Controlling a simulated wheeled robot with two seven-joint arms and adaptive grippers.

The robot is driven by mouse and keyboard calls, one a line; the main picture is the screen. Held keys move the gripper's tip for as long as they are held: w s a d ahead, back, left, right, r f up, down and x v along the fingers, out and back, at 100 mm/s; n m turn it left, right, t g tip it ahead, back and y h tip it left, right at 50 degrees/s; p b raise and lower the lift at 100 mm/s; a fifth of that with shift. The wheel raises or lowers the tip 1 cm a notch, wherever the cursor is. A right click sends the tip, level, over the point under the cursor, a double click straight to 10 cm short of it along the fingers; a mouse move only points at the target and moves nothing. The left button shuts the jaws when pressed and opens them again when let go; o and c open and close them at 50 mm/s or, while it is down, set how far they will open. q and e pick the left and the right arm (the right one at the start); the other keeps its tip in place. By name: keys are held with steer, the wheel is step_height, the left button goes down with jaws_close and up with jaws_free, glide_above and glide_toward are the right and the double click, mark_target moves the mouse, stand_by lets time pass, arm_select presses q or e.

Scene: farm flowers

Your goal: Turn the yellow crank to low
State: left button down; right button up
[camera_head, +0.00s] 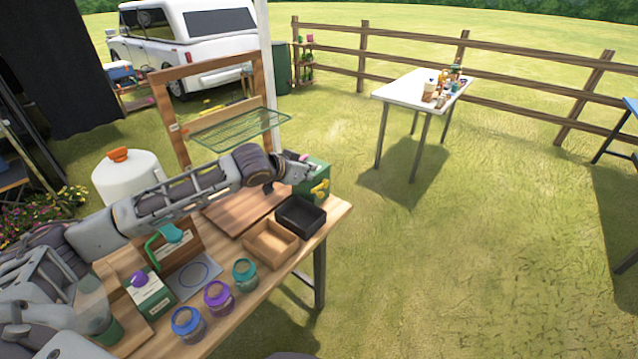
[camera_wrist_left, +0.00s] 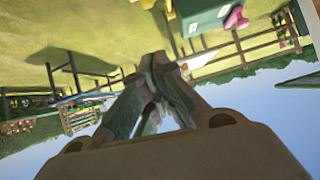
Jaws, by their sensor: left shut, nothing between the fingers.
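The yellow crank (camera_head: 321,187) is on the front of a green box (camera_head: 318,172) at the far right end of the wooden table (camera_head: 333,211). My left arm reaches across the table from the left. My left gripper (camera_head: 312,169) is shut and empty, in front of the green box and just above the crank. I cannot tell whether it touches either. In the left wrist view my shut fingers (camera_wrist_left: 156,62) point up the picture. My right gripper is not in view.
A black tray (camera_head: 317,226) and a wooden tray (camera_head: 256,250) sit at the table's front edge. Several lidded jars stand nearer, such as a purple one (camera_head: 218,297). A wooden frame with a green mesh shelf (camera_head: 240,130) stands behind my arm.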

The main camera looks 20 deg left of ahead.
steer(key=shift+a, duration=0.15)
arm_select(q)
glide_above(321, 193)
steer(key=s, duration=0.1)
steer(key=shift+f, duration=1.9)
steer(key=shift+x, duration=1.4)
steer(key=f, duration=0.2)
steer(key=shift+s+a+f+p, duration=0.2)
steer(key=shift+s+f+p, duration=0.1)
steer(key=shift+s, duration=0.05)
steer(key=shift+s+a+f, duration=0.15)
steer(key=shift+s+f, duration=0.05)
steer(key=shift+f, duration=0.45)
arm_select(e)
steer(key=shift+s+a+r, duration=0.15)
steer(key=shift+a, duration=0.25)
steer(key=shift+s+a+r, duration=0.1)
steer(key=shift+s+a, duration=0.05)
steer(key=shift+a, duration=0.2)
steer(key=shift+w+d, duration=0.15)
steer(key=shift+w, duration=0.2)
arm_select(q)
steer(key=shift+f, duration=0.15)
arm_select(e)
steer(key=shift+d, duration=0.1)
